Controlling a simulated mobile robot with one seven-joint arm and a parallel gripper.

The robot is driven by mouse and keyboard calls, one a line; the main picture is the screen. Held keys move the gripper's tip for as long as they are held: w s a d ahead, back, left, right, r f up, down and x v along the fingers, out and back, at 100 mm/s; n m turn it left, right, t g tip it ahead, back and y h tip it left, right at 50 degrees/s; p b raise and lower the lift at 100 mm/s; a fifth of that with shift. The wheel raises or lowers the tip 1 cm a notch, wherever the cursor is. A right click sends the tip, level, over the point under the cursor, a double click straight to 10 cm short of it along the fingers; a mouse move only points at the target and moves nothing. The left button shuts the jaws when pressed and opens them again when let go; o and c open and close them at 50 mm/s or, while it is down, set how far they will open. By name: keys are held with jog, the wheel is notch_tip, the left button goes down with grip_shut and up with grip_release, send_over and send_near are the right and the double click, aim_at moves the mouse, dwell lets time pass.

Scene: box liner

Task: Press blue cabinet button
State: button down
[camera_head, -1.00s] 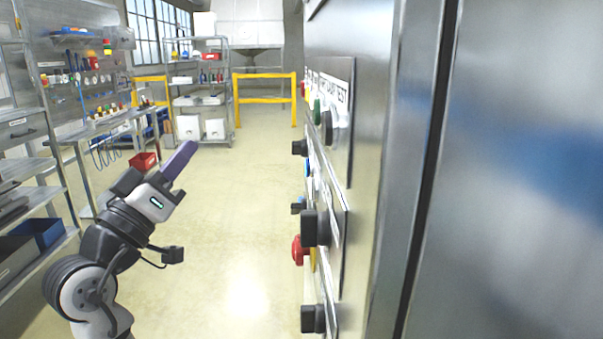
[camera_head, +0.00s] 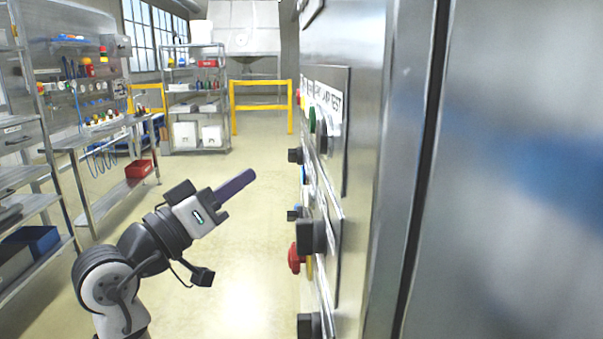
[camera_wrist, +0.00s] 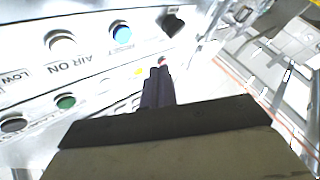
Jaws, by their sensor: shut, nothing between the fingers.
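The blue button (camera_wrist: 122,35) is round and sits on the cabinet's white panel, upper middle in the wrist view. In the head view it shows as a thin blue edge (camera_head: 303,174) on the cabinet face, seen almost side-on. My gripper (camera_head: 250,174) is left of the cabinet in the head view, its dark fingers together and pointing up and right towards the panel. In the wrist view the gripper (camera_wrist: 158,75) is shut and empty, its fingertips below and right of the blue button. There is a clear gap between fingertips and cabinet in the head view.
The metal cabinet (camera_head: 365,150) fills the right side. Its face carries a red knob (camera_head: 295,258), black knobs (camera_head: 311,236) and a green button (camera_wrist: 66,102). Shelves stand at left, with a red bin (camera_head: 139,169) there. A yellow rail (camera_head: 262,82) stands far back. The middle floor is clear.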

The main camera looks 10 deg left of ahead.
jog(key=shift+w+d, duration=0.2)
jog(key=shift+d, duration=0.65)
jog(key=shift+w+d, duration=0.15)
jog(key=shift+d, duration=0.75)
jog(key=shift+w+d, duration=0.2)
jog(key=shift+d, duration=0.65)
jog(key=shift+d, duration=0.1)
jog(key=shift+w+d, duration=0.1)
jog(key=shift+d, duration=0.25)
jog(key=shift+d, duration=0.4)
dwell(0.6)
jog(key=shift+a, duration=0.8)
jog(key=a, duration=0.2)
jog(key=s+a, duration=0.1)
jog(key=a, duration=0.2)
jog(key=shift+s, duration=0.1)
